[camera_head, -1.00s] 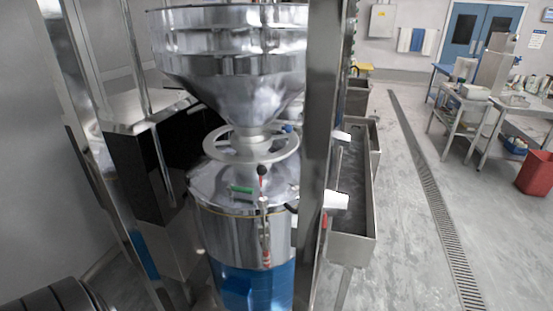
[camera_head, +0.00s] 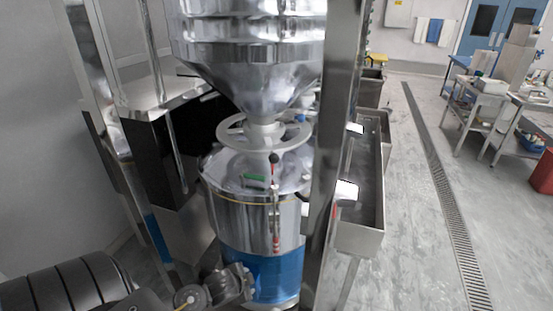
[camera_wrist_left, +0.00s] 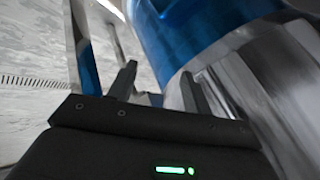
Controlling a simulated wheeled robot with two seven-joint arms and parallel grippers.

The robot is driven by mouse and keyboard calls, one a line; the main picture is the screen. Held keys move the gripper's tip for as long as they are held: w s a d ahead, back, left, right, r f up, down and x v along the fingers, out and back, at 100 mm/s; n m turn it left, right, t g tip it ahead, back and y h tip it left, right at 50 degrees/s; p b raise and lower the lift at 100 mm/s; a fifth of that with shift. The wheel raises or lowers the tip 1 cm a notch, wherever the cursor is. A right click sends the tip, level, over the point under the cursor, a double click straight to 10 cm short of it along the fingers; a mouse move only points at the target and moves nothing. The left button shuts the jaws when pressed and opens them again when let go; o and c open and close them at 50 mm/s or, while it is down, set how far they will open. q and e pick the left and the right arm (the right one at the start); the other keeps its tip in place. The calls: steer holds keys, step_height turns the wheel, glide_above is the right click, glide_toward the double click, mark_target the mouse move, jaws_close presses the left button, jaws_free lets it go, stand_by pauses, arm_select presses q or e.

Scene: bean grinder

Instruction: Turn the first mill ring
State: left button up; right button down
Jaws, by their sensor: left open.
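The mill ring (camera_head: 238,146) is a grey spoked handwheel. It sits level around the neck below the steel hopper (camera_head: 250,70), above the steel and blue mill body (camera_head: 235,217). My left gripper (camera_head: 240,280) is low at the bottom of the head view, beside the blue base, well below the ring and apart from it. In the left wrist view its two dark fingers (camera_wrist_left: 157,90) stand apart with nothing between them, with the blue and steel body close beyond. The ring is not seen in that view. My right gripper is not in view.
A steel post (camera_head: 335,150) stands just right of the mill. A red-handled lever (camera_head: 275,215) with a black knob runs down the front of the body. A steel trough (camera_head: 362,235) is behind the post. Open floor (camera_head: 410,220) lies to the right.

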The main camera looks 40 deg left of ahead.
arm_select(q)
step_height(320, 180, up, 17)
steer(key=w+m+t, duration=0.2)
steer(key=m+t, duration=0.6)
steer(key=m, duration=0.4)
glide_toward(274, 154)
steer(key=w+a+f, duration=0.2)
steer(key=shift+h, duration=0.3)
steer(key=p+x, duration=0.1)
steer(key=x, duration=0.3)
steer(key=p+x, duration=0.1)
steer(key=x, duration=0.4)
steer(key=shift+w+r, duration=0.15)
steer(key=shift+w, duration=0.2)
steer(key=shift+w+m, duration=0.3)
steer(key=shift+w, duration=0.2)
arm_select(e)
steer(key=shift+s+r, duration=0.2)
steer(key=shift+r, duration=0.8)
arm_select(q)
steer(key=shift+f, duration=0.3)
jaws_close()
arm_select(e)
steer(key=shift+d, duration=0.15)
